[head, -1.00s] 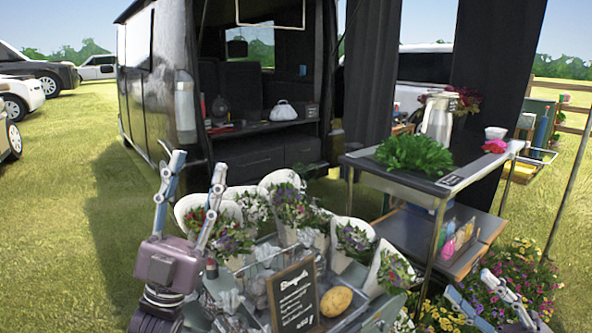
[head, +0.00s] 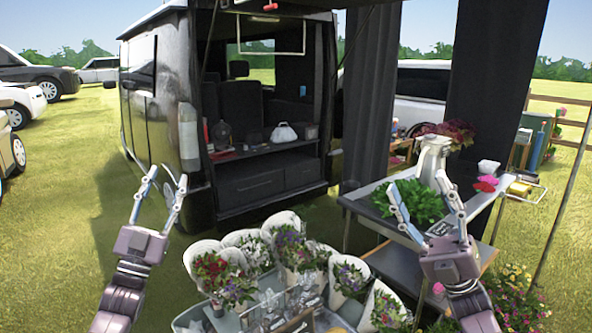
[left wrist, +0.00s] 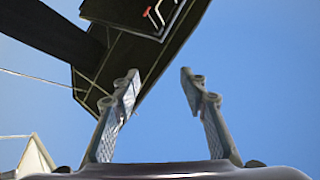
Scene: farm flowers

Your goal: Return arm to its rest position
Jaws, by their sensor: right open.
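My left gripper (head: 166,178) points upward at the left of the head view, in front of the grass and the van's side. Its fingers are apart with nothing between them. The left wrist view also shows the fingers (left wrist: 158,85) spread and empty against blue sky and a dark awning. My right gripper (head: 417,183) points upward at the right, fingers apart, in front of the cart. It overlaps the green leafy plant (head: 408,203) in the picture; I see nothing held.
Wrapped bouquets (head: 242,243) stand close together low between my arms. A metal cart (head: 372,207) carrying the plant and a jug (head: 433,153) stands behind my right gripper. The open black van (head: 160,110) is behind. Open grass (head: 50,230) lies at the left.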

